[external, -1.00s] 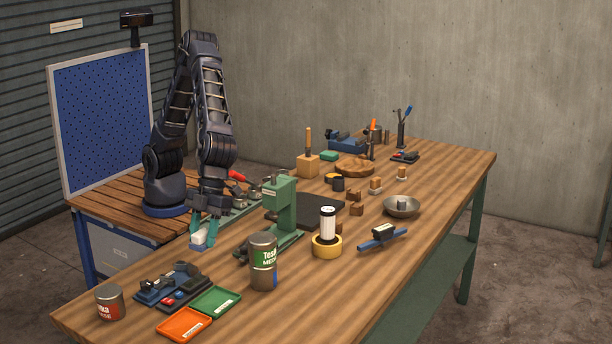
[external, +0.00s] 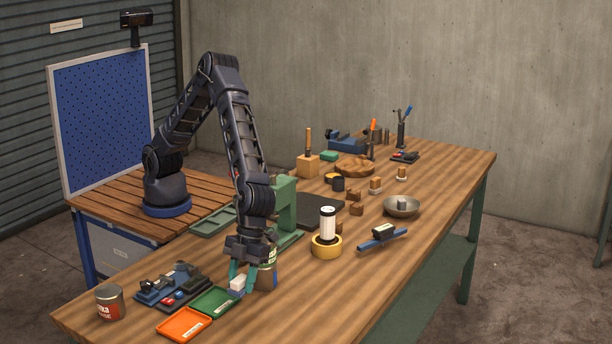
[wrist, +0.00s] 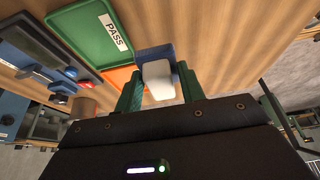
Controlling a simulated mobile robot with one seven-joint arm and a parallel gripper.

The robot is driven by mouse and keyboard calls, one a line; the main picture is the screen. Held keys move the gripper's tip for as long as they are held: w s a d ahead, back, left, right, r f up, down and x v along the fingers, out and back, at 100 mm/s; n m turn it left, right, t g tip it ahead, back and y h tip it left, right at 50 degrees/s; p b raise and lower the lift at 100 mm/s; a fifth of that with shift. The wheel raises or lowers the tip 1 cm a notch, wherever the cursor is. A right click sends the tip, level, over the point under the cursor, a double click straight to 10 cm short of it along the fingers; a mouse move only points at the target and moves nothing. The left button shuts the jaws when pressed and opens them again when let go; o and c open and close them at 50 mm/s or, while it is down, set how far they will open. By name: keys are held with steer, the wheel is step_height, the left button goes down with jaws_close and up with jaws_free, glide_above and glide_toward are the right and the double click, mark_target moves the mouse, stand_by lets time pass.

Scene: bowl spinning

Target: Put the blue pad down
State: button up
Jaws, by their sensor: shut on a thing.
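My gripper (external: 242,285) points down over the near part of the table, its green fingers shut on the blue pad. The pad shows as a white block (wrist: 158,82) with a blue part (wrist: 154,53) beyond it in the wrist view. In the external view the pad (external: 237,286) shows mostly white between the fingers. It is just right of the green tray (external: 214,302), which reads PASS in the wrist view (wrist: 70,27). I cannot tell if the pad touches the table.
An orange tray (external: 184,325) lies beside the green one. A dark organiser (external: 172,287) and a red-labelled can (external: 110,302) are at left. A tall can (external: 268,277) stands close behind my gripper, partly hidden. A green press (external: 285,205) stands farther back. The table's front right is clear.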

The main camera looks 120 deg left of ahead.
mark_target(241, 319)
steer(key=shift+f, duration=4.05)
steer(key=shift+f, duration=0.1)
steer(key=o, duration=1)
steer(key=shift+c, duration=0.2)
